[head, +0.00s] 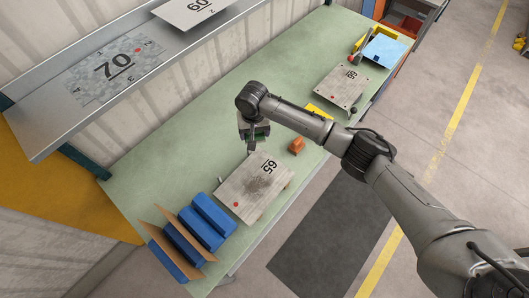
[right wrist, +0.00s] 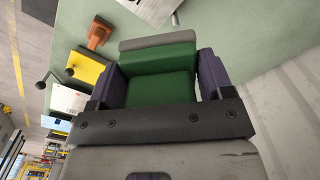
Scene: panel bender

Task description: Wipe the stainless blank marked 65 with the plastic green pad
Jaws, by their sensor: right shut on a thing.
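The stainless blank marked 65 (head: 256,187) lies on the green bench in the head view. It has a dark smudge over its middle and a red dot near its lower left corner. My right gripper (head: 254,146) is above the bench just beyond the upper edge of this blank. In the right wrist view it is shut on the green pad (right wrist: 160,78), which sits between the two fingers with a grey strip along its far edge. A corner of a light plate (right wrist: 150,10) shows at the top of that view. My left gripper is not in view.
An orange-brown block (head: 296,145) stands right of the 65 blank. Blue blocks with brown dividers (head: 182,240) stand at the near left end. Another plate (head: 342,87) lies farther along the bench (head: 160,165). A shelf (head: 50,120) holding a plate marked 70 runs along the wall.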

